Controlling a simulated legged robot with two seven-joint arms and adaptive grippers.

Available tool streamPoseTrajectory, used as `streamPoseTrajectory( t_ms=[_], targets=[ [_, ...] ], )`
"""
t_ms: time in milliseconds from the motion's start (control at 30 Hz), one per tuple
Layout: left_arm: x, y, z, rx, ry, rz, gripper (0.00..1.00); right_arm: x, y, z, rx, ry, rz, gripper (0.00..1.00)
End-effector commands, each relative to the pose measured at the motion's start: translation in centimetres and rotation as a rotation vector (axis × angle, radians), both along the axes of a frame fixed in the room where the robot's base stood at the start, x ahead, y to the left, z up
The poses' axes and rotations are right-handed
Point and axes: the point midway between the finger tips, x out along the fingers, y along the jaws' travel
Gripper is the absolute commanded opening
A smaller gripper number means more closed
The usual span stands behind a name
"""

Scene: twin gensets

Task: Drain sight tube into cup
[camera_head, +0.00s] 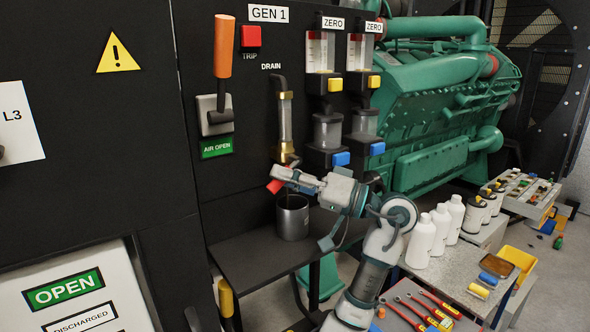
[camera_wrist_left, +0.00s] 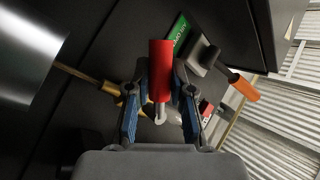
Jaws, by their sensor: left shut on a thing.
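The sight tube (camera_head: 285,118) is a clear upright tube between brass fittings, under the word DRAIN on the black GEN 1 panel. Its liquid level is too small to tell. A red valve handle (camera_head: 275,186) shows at its lower end. My left gripper (camera_head: 280,180) is shut on this handle; in the left wrist view the red handle (camera_wrist_left: 161,70) lies between the blue-padded fingers. The grey metal cup (camera_head: 292,219) stands upright on the dark shelf, just below the gripper, and shows at the left wrist view's upper left (camera_wrist_left: 25,50). My right gripper is not in view.
An orange-handled lever (camera_head: 224,48) sits left of the tube, above an AIR OPEN label. Two gauge columns with yellow and blue buttons (camera_head: 341,158) stand to the right. The dark shelf (camera_head: 245,255) is clear beside the cup. White bottles (camera_head: 420,240) stand farther right.

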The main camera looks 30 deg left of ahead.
Motion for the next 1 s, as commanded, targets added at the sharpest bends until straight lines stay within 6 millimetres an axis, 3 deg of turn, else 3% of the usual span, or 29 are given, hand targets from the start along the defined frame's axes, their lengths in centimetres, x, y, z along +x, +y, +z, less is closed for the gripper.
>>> streamPoseTrajectory(
  t_ms=[433, 467, 567, 1000],
  targets=[
    [0.0, 0.3, -0.7, -0.023, -0.013, 0.01, 0.0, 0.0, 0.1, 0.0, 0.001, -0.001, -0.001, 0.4],
    [0.0, 0.3, -0.7, -0.023, -0.013, 0.01, 0.24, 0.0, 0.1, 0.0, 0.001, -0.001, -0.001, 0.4],
    [0.1, 0.2, -0.6, -0.021, -0.011, 0.009, 0.47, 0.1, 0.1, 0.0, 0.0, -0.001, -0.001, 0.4],
    [0.7, -0.8, -0.4, -0.009, -0.006, 0.001, 0.47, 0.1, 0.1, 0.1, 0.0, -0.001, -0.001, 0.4]
  ],
)
